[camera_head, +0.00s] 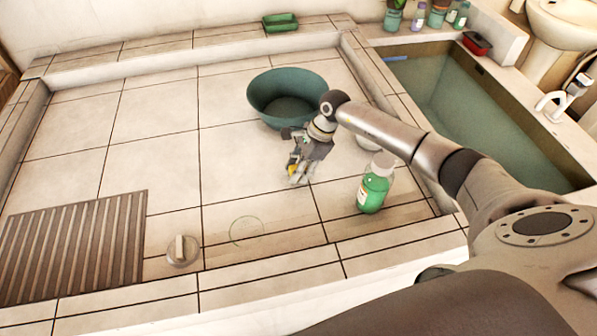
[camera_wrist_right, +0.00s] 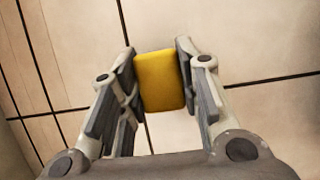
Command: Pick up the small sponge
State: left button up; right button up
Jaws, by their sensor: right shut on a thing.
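The small sponge is a yellow block with rounded edges. In the right wrist view the sponge (camera_wrist_right: 161,82) sits between the two fingertips of my right gripper (camera_wrist_right: 160,75), with a finger against each side. In the head view only a bit of yellow sponge (camera_head: 292,169) shows at the fingers of my right gripper (camera_head: 298,174); the rest is hidden by them. The gripper is over the tiled surface, in front of the green basin. I cannot tell whether the sponge touches the tiles. My left gripper is not in view.
A green basin (camera_head: 285,90) stands behind the gripper. A green bottle (camera_head: 374,187) stands to its right. A slatted drain mat (camera_head: 75,245), a round knob-like lid (camera_head: 183,252) and a clear disc (camera_head: 246,231) lie to the left and front. The left tiles are clear.

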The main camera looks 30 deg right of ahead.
jog(key=shift+r, duration=0.1)
jog(key=shift+r+b, duration=0.3)
jog(key=shift+r, duration=0.2)
jog(key=s+a+r+b, duration=0.3)
jog(key=s+a+r, duration=0.5)
jog(key=s+r, duration=0.3)
jog(key=shift+a+r, duration=0.25)
jog(key=shift+r, duration=0.2)
jog(key=shift+s, duration=0.1)
